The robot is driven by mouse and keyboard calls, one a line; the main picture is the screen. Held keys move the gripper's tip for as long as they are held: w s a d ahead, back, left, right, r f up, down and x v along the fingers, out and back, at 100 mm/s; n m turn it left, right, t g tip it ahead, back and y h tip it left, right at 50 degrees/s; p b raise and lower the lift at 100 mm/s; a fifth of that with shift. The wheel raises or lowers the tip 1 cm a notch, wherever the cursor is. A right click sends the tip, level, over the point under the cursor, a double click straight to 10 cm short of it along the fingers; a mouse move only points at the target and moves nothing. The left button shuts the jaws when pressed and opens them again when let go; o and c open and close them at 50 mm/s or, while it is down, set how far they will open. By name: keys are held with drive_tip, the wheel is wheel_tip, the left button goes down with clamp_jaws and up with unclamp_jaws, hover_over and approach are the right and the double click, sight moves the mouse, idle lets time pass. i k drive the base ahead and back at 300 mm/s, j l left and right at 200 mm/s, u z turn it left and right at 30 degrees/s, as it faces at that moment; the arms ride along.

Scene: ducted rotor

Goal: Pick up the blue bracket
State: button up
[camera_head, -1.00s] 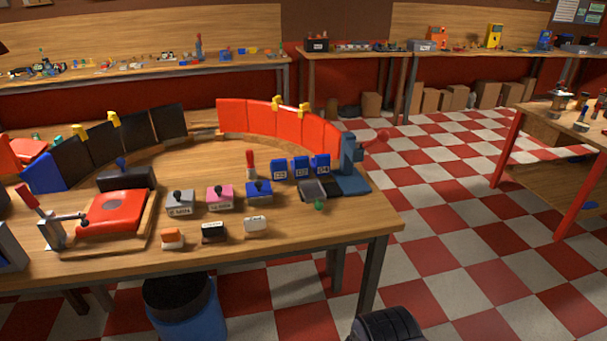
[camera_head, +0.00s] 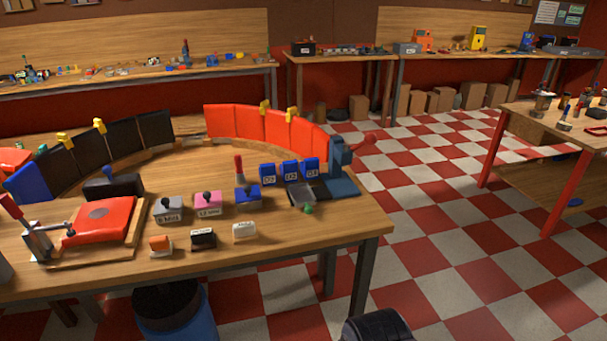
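I cannot tell for certain which blue thing is the blue bracket. A small flat blue piece (camera_head: 575,202) lies on the lower shelf of the right-hand bench. Another small blue piece (camera_head: 597,113) lies on that bench's top at the right edge of the picture. Several blue pieces are on the far left bench, one blue piece (camera_head: 212,61) among them, too small to make out. On the near table, labelled blue blocks (camera_head: 290,171) stand in a row beside a blue-grey upright fixture (camera_head: 341,168). My gripper is not seen in this view.
The near wooden table (camera_head: 330,232) fills the left, with red and black curved panels and a red pad (camera_head: 100,220). A blue bin (camera_head: 180,318) stands below it. A dark rounded object (camera_head: 376,326) shows at the bottom edge. Checkered floor (camera_head: 430,215) is open between the benches.

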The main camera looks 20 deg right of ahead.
sight(288, 169)
drive_tip(key=i+l, duration=0.15)
drive_tip(key=i, duration=0.35)
drive_tip(key=i+l, duration=0.1)
drive_tip(key=i, duration=0.35)
drive_tip(key=i+l, duration=0.15)
drive_tip(key=i, duration=0.35)
